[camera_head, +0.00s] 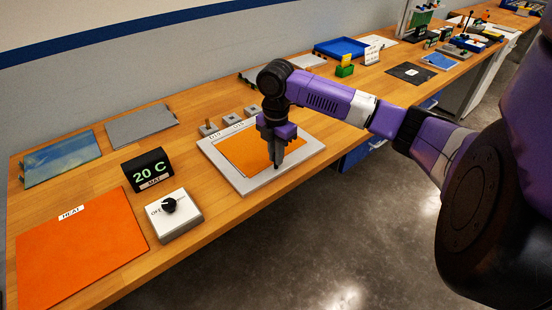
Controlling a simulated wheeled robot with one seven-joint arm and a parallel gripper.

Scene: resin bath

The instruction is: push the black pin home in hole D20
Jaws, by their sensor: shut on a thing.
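My gripper (276,162) points down over a grey-framed tray (247,184) with an orange inside, near the middle of the bench. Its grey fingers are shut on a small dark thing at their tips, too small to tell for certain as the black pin. The fingertips are low over the right part of the orange area; I cannot tell whether they touch it. No hole marked D20 can be made out.
Small grey blocks (208,128) stand behind the tray. To the left are a black 20 C display (148,168), a white dial box (174,216) and an orange heat mat (80,250). A blue tray (341,47) is farther back. The bench's front edge is close to the tray.

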